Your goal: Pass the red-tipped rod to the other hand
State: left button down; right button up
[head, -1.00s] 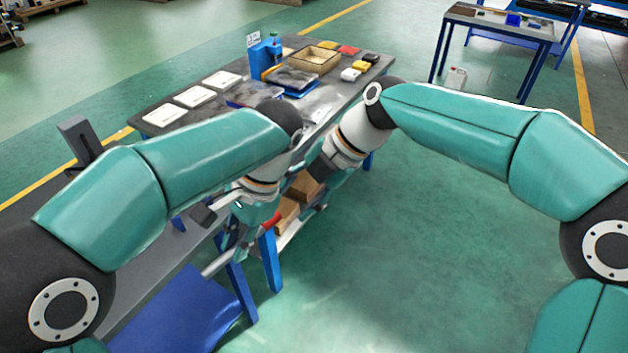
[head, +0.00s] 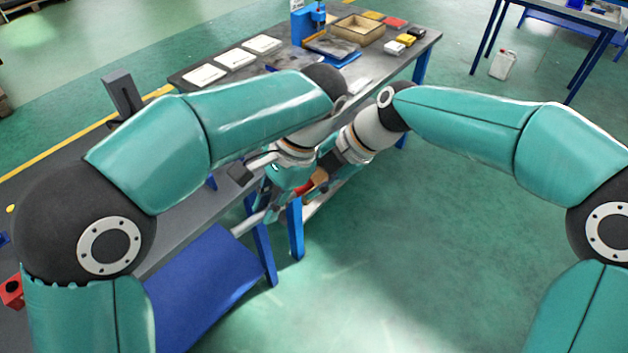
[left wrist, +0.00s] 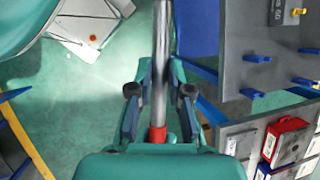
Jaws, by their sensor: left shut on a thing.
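The rod (left wrist: 162,50) is a grey metal bar with a red end (left wrist: 157,135). In the left wrist view it runs from the top edge down between the fingers of my left gripper (left wrist: 159,98), which is shut on it. In the head view, my left gripper (head: 276,199) is below the left forearm, partly hidden. The rod's grey end (head: 246,226) sticks out to the lower left, and its red part (head: 305,187) shows to the right. My right gripper (head: 328,164) is close to the red part, mostly hidden; I cannot tell whether it touches the rod.
A grey bench (head: 186,236) on blue legs runs beside and under the arms. White trays (head: 233,60), a wooden box (head: 357,27) and a blue device (head: 306,22) stand on its far part. A white canister (head: 503,64) is on the floor.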

pick_arm(q)
jog(key=c, duration=1)
grip_release()
